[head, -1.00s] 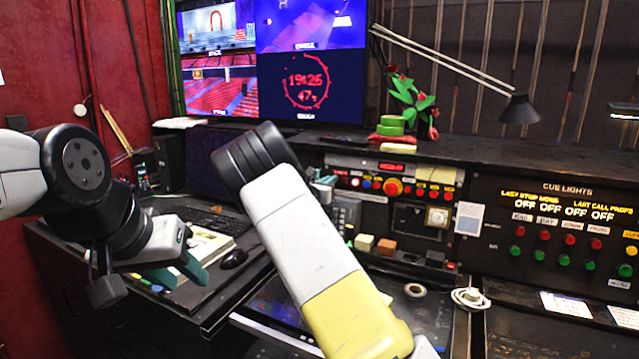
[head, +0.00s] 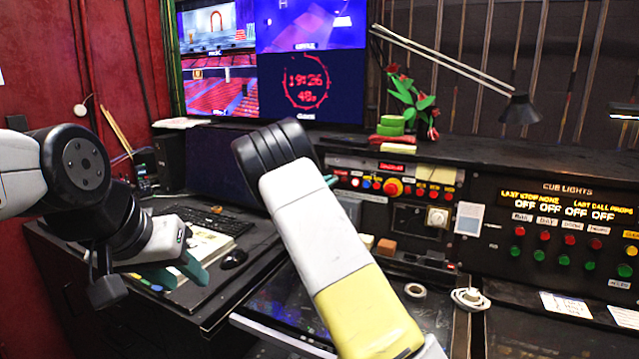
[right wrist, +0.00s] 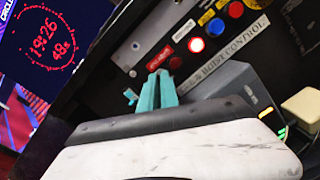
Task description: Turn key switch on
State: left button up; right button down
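The hoist control panel (right wrist: 225,50) in the right wrist view has a lit red button, a blue button and red and yellow labels. A small round silver fitting (right wrist: 135,45) sits at its left; I cannot tell whether it is the key switch. No key is clearly visible. My right gripper (right wrist: 152,94) has its teal fingers in front of the panel's lower left, close to it; contact is unclear. In the head view my right forearm hides most of that gripper. My left gripper (head: 178,274) is open and empty above the left desk.
The cue lights panel (head: 560,232) stands at the right. A desk lamp (head: 518,108) and a plant (head: 410,100) stand on the shelf. Monitors (head: 270,60) are behind. A keyboard (head: 215,222), mouse (head: 233,259) and tape roll (head: 415,290) lie on the desk.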

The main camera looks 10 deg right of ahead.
jog(key=m+g, duration=0.1)
jog(key=m, duration=1.1)
jog(key=shift+m+g, duration=0.3)
jog(key=shift+g, duration=0.1)
jog(key=c, duration=1.6)
grip_release()
jog(key=shift+a, duration=0.1)
jog(key=v, duration=0.7)
jog(key=shift+s+a, duration=0.25)
